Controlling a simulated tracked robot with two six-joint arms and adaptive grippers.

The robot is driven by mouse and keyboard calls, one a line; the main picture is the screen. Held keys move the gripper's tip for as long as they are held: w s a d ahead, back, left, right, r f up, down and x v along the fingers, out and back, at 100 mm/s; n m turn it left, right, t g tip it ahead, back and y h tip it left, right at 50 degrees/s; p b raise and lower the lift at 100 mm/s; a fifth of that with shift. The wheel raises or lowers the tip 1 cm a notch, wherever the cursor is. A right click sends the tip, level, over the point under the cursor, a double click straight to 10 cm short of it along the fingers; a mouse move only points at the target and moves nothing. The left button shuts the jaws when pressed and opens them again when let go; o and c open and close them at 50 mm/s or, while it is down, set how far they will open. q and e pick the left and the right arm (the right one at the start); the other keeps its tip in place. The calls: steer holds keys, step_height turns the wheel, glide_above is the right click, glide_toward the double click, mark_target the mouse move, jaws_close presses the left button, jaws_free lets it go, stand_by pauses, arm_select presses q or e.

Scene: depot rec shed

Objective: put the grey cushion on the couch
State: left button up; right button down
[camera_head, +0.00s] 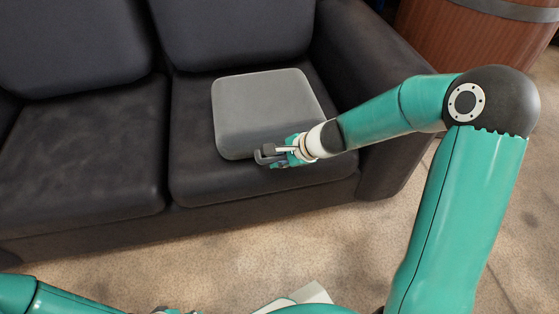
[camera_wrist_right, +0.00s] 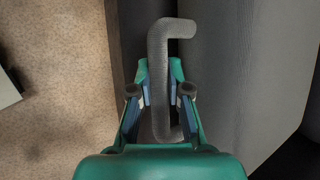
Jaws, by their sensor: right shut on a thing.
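The grey cushion (camera_head: 266,108) lies on the right seat of the dark couch (camera_head: 80,150), flat or nearly so. I cannot tell whether its whole underside touches the seat. My right gripper (camera_head: 268,154) is at the cushion's front edge, just above the seat front. In the right wrist view, the fingers of my right gripper (camera_wrist_right: 160,95) are shut on the cushion's grey loop handle (camera_wrist_right: 158,75). The cushion's side (camera_wrist_right: 225,70) fills the area right of the handle. My left arm shows only at the bottom left of the head view, and its fingers are not visible.
A wooden barrel (camera_head: 470,35) with a metal band stands behind the couch's right armrest (camera_head: 375,75). The left seat is empty. Speckled floor (camera_head: 240,240) lies clear in front of the couch. A pale flat object (camera_head: 312,293) shows at the bottom edge, partly hidden.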

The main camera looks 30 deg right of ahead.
steer(key=c, duration=1.1)
jaws_free()
steer(key=shift+r, duration=0.15)
steer(key=p+v, duration=0.6)
steer(key=v, duration=0.5)
steer(key=s+a+f+n+g, duration=0.2)
steer(key=s+a+f+n, duration=0.3)
steer(key=f, duration=0.3)
steer(key=s+a+f+n+g, duration=0.2)
steer(key=s+a+f+n, duration=0.3)
steer(key=f+n, duration=0.2)
steer(key=s+a+f+n+g, duration=0.2)
steer(key=s+a+f+n, duration=0.3)
steer(key=f, duration=0.4)
steer(key=shift+a+n, duration=0.4)
steer(key=shift+a, duration=0.1)
